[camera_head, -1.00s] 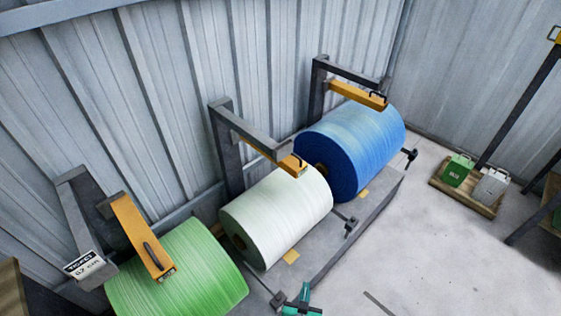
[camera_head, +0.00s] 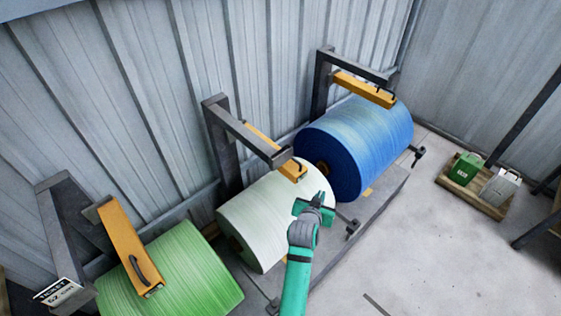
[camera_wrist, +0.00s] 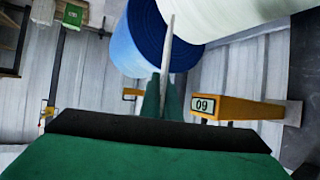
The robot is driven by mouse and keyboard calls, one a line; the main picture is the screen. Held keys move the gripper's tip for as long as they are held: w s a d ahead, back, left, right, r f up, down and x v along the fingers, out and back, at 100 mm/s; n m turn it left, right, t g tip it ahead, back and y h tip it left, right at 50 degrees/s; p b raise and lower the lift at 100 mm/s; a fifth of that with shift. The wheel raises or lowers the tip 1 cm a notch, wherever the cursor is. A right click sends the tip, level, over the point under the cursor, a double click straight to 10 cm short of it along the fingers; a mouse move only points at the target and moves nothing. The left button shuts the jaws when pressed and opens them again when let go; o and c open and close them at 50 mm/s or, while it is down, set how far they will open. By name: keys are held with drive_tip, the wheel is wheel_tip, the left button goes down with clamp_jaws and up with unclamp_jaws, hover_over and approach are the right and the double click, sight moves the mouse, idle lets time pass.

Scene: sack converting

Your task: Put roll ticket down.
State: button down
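My gripper (camera_head: 318,201) is in front of the right side of the white roll (camera_head: 262,222) in the head view, near the blue roll (camera_head: 362,140). In the wrist view its two green fingers (camera_wrist: 164,98) are close together on a thin pale sheet seen edge-on, which I take to be the roll ticket (camera_wrist: 168,52). The sheet sticks out beyond the fingertips, and its face is hidden. The ticket cannot be made out clearly in the head view. A yellow arm with a "09" label (camera_wrist: 204,105) shows right of the fingers in the wrist view.
A green roll (camera_head: 175,275) sits at lower left, by a stand with a white lettered sign (camera_head: 62,291). Yellow arms (camera_head: 364,89) on dark posts overhang the rolls. A pallet (camera_head: 450,187) with green and white containers stands on the right.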

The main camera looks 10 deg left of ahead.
drive_tip(key=w+r+m+h, duration=0.3)
drive_tip(key=r, duration=1.9)
drive_tip(key=s+d+r+m+g+h, duration=0.1)
drive_tip(key=s+r, duration=0.2)
drive_tip(key=r, duration=0.5)
drive_tip(key=s+d+r+m+g+h, duration=0.1)
drive_tip(key=s+r, duration=0.2)
drive_tip(key=r, duration=0.5)
drive_tip(key=a+f, duration=0.4)
drive_tip(key=w+a+f, duration=0.1)
drive_tip(key=a+f, duration=0.3)
drive_tip(key=a, duration=0.1)
drive_tip(key=w+a+f, duration=0.1)
drive_tip(key=a+f, duration=0.3)
drive_tip(key=a, duration=0.1)
drive_tip(key=shift+w+f, duration=0.1)
drive_tip(key=shift+f, duration=0.1)
drive_tip(key=shift+d+f, duration=0.1)
drive_tip(key=shift+f, duration=0.3)
